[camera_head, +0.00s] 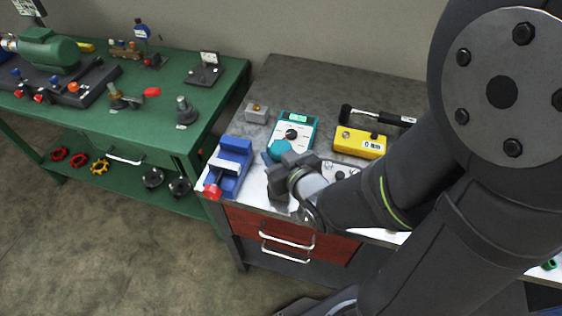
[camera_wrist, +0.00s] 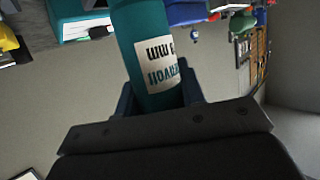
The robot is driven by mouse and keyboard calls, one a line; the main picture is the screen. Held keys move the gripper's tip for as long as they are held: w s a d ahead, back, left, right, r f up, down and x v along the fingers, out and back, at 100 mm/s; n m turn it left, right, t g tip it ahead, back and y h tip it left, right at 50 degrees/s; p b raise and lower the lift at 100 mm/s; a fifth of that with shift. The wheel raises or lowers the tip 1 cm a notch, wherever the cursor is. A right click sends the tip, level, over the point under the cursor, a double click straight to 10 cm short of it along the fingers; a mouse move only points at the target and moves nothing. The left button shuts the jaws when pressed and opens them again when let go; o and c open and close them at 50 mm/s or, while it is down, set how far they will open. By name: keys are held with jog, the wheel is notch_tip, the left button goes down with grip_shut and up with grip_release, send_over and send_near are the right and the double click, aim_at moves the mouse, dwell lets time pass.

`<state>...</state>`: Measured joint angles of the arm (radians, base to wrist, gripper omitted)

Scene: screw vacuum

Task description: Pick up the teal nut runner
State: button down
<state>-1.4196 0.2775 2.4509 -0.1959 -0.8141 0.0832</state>
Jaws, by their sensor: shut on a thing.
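The teal nut runner (camera_wrist: 143,62) is a teal cylinder with a pale printed label, large in the wrist view. It stands between the two dark fingers of my gripper (camera_wrist: 158,92), which is shut on it. In the head view a teal end of the nut runner (camera_head: 281,150) shows just beyond my gripper (camera_head: 283,166), in front of the teal meter. The rest of the tool is hidden by my gripper and wrist. I cannot tell how far it is off the bench.
The teal meter (camera_head: 296,128) is close behind my gripper. A blue vise (camera_head: 232,167) with a red knob stands to the left. A yellow device (camera_head: 359,143) and a hammer (camera_head: 378,115) lie to the right. The grey bench top (camera_head: 330,82) is clear at the back.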

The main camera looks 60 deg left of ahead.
aim_at(277, 141)
jog(key=shift+r, duration=5.05)
